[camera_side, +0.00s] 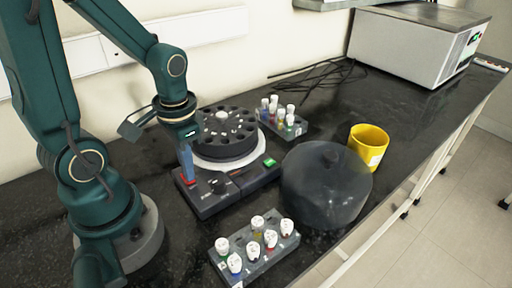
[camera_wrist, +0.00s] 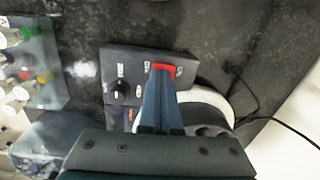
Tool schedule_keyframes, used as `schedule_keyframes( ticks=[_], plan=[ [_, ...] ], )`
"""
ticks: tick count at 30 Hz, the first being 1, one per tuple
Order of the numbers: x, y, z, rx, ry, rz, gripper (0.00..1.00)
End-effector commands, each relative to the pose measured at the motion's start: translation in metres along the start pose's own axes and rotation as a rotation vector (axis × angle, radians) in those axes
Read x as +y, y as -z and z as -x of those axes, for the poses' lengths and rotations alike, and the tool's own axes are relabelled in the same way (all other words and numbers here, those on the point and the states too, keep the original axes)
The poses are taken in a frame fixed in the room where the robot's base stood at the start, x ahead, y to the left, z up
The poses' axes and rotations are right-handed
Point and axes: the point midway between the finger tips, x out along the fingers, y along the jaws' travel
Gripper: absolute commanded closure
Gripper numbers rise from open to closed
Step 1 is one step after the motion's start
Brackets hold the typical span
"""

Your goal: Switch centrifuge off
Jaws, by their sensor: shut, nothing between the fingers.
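The centrifuge (camera_side: 238,177) is a dark box with a round black rotor (camera_side: 228,128) on a white ring, its lid off. A red switch (camera_wrist: 158,67) is on its panel beside the black knob (camera_wrist: 121,90). The switch also shows at the panel's left end in the side view (camera_side: 190,183). My gripper (camera_side: 188,177) is shut and empty, pointing down over the switch. In the wrist view the fingertips (camera_wrist: 163,78) overlap the switch's edge; I cannot tell whether they touch it. A green patch (camera_side: 270,162) shows at the panel's right end. The switch's position is unclear.
The grey domed lid (camera_side: 325,190) lies right of the centrifuge. Tube racks stand in front (camera_side: 240,274) and behind (camera_side: 295,130). A yellow cup (camera_side: 368,146) is further right. Black cables (camera_side: 325,75) and a large grey box (camera_side: 410,45) are at the back.

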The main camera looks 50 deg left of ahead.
Motion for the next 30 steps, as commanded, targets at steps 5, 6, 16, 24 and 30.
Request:
schedule_keyframes(
  ticks=[5, 6, 16, 24, 30],
  plan=[
    [-0.010, -0.001, 0.006, 0.005, 0.042, -0.038, 1.00],
    [-0.009, -0.001, 0.012, 0.007, 0.036, -0.033, 1.00],
    [0.001, 0.000, 0.069, 0.007, 0.002, 0.000, 1.00],
    [0.001, -0.001, 0.116, 0.006, 0.002, -0.003, 1.00],
    [0.002, -0.001, 0.135, 0.002, 0.001, -0.003, 1.00]
  ],
)
